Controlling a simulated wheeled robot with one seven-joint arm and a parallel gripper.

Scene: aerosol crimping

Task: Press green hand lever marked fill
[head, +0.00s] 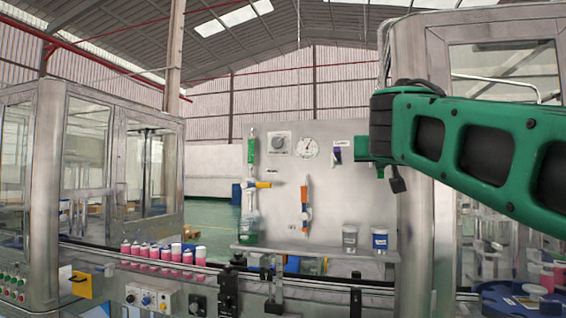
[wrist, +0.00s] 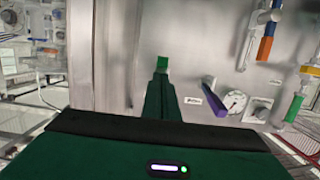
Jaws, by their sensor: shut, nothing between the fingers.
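The green hand lever (wrist: 162,62) shows in the wrist view as a small bright green piece on the grey metal panel, right at the tips of my gripper's fingers. Most of it is hidden behind them, and I cannot tell whether they touch it. The fill marking is not readable.
A purple lever (wrist: 213,97) and a gauge (wrist: 235,101) are close right of the fingers in the wrist view. An orange and blue lever (head: 304,207) and a shelf (head: 320,250) with two jars are on the panel. Pink cans (head: 163,253) line the conveyor.

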